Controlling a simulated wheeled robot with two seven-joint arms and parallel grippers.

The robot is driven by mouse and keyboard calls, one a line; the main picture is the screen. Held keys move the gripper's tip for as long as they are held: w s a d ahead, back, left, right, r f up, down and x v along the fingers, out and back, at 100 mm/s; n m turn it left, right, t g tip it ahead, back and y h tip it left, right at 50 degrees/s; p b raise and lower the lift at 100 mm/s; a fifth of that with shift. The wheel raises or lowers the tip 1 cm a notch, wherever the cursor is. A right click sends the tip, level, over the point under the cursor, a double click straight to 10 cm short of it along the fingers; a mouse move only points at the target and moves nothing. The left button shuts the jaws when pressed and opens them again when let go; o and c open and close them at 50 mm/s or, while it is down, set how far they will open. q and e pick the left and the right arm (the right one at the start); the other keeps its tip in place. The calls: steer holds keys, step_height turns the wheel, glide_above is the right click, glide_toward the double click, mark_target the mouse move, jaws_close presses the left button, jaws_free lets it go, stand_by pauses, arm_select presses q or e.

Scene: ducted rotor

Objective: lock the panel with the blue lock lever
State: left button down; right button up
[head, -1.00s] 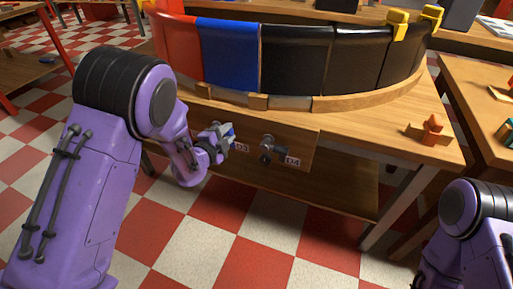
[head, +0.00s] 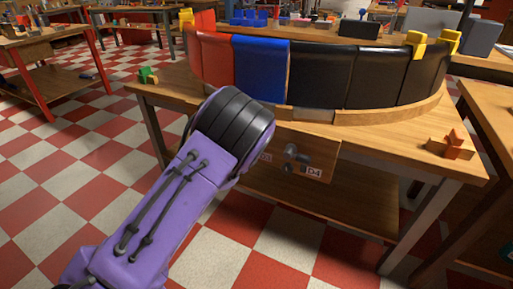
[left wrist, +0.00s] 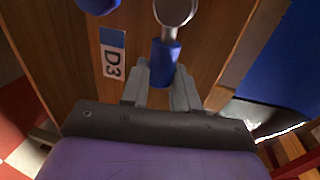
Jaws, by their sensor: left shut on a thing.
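In the left wrist view, the blue lock lever (left wrist: 164,58) has a blue grip and a round metal end, in front of a wooden board (left wrist: 205,30) with a D3 label (left wrist: 112,62). My left gripper (left wrist: 162,82) is shut on the blue grip, one finger on each side. In the head view, my left arm hides the gripper and lever. The curved wall on the table has a red panel (head: 210,58), a blue panel (head: 260,68) and black panels (head: 318,75). My right gripper is in neither current view.
A dark lever (head: 293,156) with a D4 label sits on the same board, right of my left arm. Small orange and wooden blocks (head: 450,146) lie at the table's right, green blocks (head: 148,76) at its left. Checkered floor is open at left.

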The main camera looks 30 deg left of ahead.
arm_select(q)
steer(key=shift+s+a+f, duration=0.15)
steer(key=shift+s+a, duration=0.05)
steer(key=shift+a, duration=0.05)
steer(key=c, duration=0.8)
jaws_free()
steer(key=shift+c, duration=0.2)
steer(key=p+v, duration=0.1)
steer(key=v, duration=0.9)
steer(key=shift+s, duration=0.2)
steer(key=shift+d, duration=0.15)
